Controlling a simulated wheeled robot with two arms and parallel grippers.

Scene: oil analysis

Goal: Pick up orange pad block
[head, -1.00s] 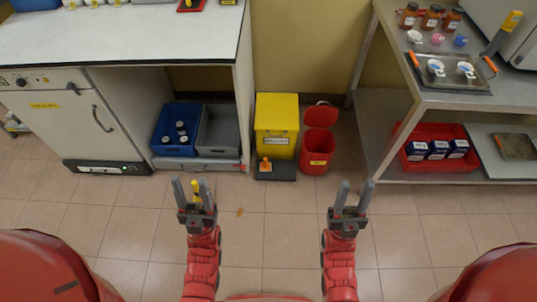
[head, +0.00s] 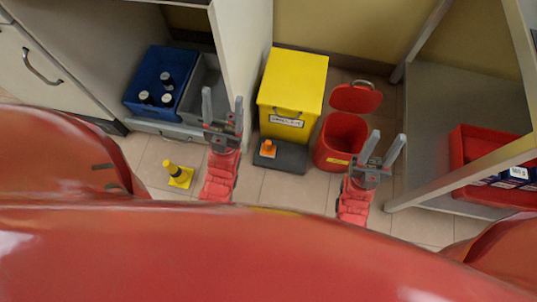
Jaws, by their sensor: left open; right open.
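The orange pad block (head: 268,148) is a small orange piece on a dark grey base plate (head: 290,159), in front of the yellow bin. My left gripper (head: 222,108) is open and empty, to the left of the block and apart from it in the picture. My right gripper (head: 383,150) is open and empty, to the right of the block, near the red bin. Nothing hides the block.
The yellow bin (head: 293,90) stands behind the block, and an open red bin (head: 341,142) stands beside it. A yellow-and-black block (head: 180,174) sits on the floor at left. A blue crate (head: 148,82) with bottles is under the bench. A metal table's shelf (head: 445,115) is at right.

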